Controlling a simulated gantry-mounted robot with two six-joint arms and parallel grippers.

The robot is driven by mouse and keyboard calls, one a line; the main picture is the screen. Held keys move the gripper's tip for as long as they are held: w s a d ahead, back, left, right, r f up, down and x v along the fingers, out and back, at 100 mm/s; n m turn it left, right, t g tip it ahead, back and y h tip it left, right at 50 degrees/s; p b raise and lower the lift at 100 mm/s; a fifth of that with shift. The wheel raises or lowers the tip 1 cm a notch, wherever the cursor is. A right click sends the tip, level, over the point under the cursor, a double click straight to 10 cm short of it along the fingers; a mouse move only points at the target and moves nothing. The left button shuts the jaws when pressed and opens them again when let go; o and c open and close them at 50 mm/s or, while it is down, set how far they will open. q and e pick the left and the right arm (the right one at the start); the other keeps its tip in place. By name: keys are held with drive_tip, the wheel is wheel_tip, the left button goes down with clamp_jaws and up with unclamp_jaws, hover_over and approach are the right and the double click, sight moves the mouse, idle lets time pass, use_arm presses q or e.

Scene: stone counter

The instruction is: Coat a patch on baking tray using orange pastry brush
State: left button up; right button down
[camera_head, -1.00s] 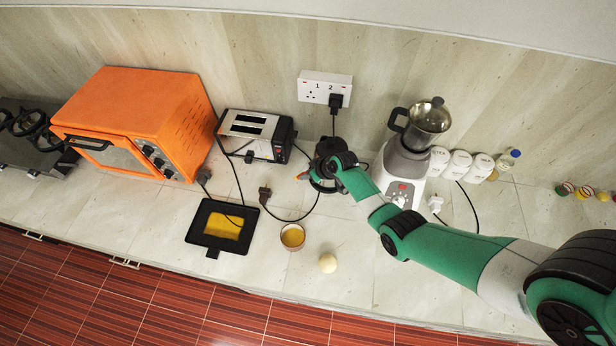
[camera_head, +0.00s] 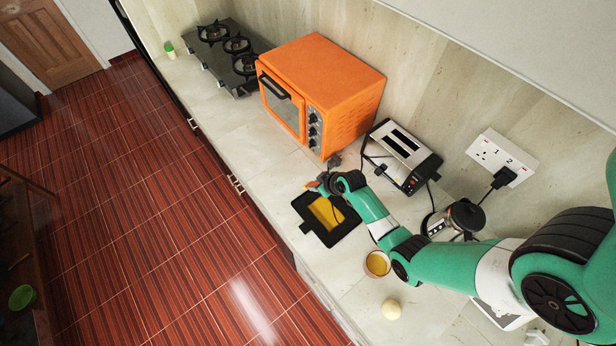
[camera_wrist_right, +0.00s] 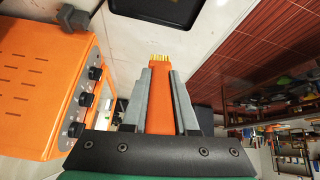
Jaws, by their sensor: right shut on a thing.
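My right gripper (camera_head: 322,184) is shut on the orange pastry brush (camera_wrist_right: 160,103). The brush's yellow bristles (camera_wrist_right: 160,57) point away from the fingers. In the head view, the gripper is at the far edge of the black baking tray (camera_head: 309,227), and only a bit of orange from the brush shows there. The tray has a yellow patch (camera_head: 325,213) in its middle. In the wrist view the tray's dark edge (camera_wrist_right: 165,10) is at the top, apart from the bristles. A small bowl of yellow liquid (camera_head: 377,264) stands right of the tray. My left gripper is out of view.
The orange oven (camera_head: 330,85) stands close behind the tray, with the toaster (camera_head: 402,155) to its right. A pale round ball (camera_head: 391,309) lies near the counter's front edge. A black kettle-like appliance (camera_head: 455,220) and a socket (camera_head: 500,157) are at the right. A hob (camera_head: 228,50) is at far left.

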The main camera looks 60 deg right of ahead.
drive_tip(key=f+b, duration=0.1)
drive_tip(key=s+f+b, duration=0.1)
drive_tip(key=f+b, duration=0.1)
drive_tip(key=a+f+b, duration=0.1)
drive_tip(key=f, duration=0.1)
drive_tip(key=shift+s+f, duration=0.15)
drive_tip(key=shift+s, duration=0.05)
idle(0.5)
